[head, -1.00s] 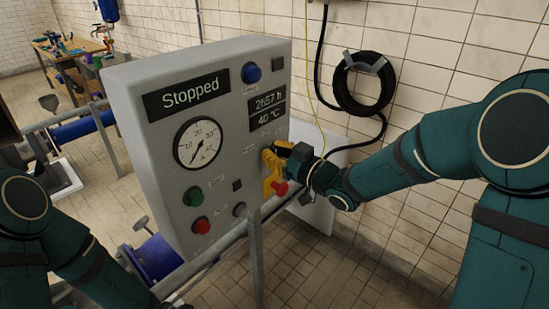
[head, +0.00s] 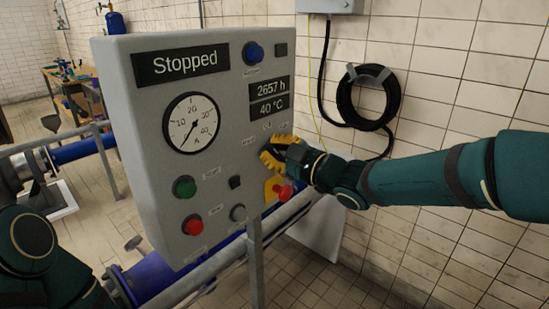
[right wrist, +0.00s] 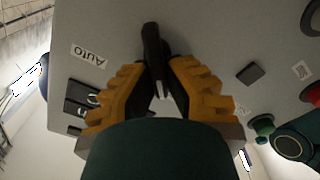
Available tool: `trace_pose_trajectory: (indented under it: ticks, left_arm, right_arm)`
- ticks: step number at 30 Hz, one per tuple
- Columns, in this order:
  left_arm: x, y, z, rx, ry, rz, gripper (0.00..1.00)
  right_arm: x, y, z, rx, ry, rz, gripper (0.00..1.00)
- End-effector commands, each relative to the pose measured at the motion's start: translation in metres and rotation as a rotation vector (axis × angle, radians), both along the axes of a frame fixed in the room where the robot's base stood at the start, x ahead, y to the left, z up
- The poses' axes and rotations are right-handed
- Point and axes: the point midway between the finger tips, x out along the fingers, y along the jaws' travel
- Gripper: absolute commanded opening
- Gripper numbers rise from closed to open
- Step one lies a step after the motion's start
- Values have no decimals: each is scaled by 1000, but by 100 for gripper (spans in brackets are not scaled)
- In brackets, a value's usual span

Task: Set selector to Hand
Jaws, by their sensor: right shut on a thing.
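The selector (right wrist: 154,55) is a black handle with a pale mark, on the grey control panel (head: 215,125). My right gripper (right wrist: 156,78) has its yellow fingers on both sides of the handle and is shut on it. In the head view my right gripper (head: 278,152) is at the panel's right side, below the displays, and hides the selector. An "Auto" label (right wrist: 88,54) appears upside down in the right wrist view. I cannot read a "Hand" label. The panel display (head: 180,64) reads "Stopped". My left gripper is outside the view.
A red emergency stop (head: 284,191) on a yellow plate sits just below my right gripper. Green (head: 184,187) and red (head: 192,225) buttons are at lower left of the panel. A coiled black hose (head: 345,100) hangs on the wall.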

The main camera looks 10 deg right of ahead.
Motion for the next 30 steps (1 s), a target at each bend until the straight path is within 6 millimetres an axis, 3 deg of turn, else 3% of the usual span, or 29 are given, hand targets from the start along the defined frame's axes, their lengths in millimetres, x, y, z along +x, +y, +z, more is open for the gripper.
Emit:
trace_pose_trajectory:
  ticks: [14,15,17,30]
  left_arm:
    - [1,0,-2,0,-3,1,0]
    - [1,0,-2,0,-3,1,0]
    - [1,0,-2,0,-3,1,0]
    - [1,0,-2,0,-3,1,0]
  right_arm:
    - [0,1,1,-13,-11,1,0]
    - [0,1,1,-13,-11,1,19]
    - [0,1,1,-13,-11,1,40]
    - [-6,-5,1,-11,-11,-2,41]
